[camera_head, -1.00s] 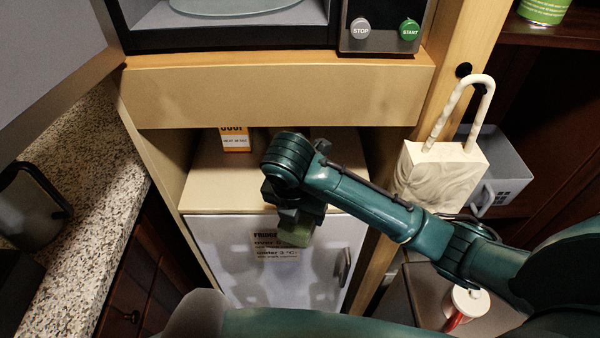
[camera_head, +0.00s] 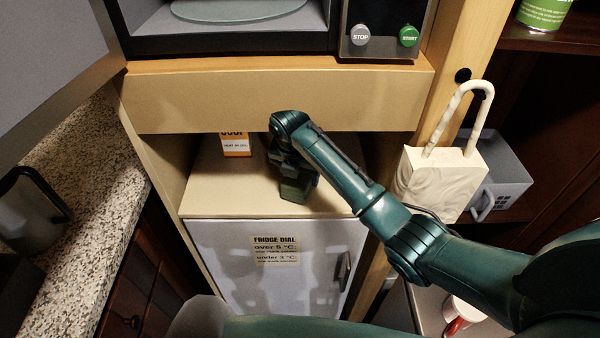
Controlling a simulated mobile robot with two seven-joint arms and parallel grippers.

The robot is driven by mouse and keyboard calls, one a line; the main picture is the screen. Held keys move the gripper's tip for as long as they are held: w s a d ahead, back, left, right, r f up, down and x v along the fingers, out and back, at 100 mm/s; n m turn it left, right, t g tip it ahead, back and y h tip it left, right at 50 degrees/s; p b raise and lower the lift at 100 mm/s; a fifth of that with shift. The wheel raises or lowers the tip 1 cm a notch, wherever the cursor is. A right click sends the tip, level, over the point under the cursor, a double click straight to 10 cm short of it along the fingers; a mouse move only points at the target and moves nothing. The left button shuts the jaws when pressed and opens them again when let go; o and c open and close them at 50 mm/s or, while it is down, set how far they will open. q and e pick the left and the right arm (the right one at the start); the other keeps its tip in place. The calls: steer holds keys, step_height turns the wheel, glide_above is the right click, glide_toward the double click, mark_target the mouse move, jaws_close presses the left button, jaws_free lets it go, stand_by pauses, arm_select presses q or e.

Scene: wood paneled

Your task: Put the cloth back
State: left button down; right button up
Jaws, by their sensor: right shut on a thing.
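My right arm reaches in from the right, and its right gripper (camera_head: 293,192) is inside the open shelf space above the small white fridge (camera_head: 225,270). It points down near the tan shelf top (camera_head: 225,192). The right gripper is shut on a small dark green thing, which I take to be the cloth; it is mostly hidden by the gripper and in shadow. I cannot tell whether it touches the shelf top. My left gripper is not in view.
A wooden ledge (camera_head: 280,100) hangs above, under the microwave (camera_head: 376,40). A speckled counter (camera_head: 90,200) is left.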

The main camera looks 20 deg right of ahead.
steer(key=shift+f, duration=0.25)
steer(key=o, duration=0.9)
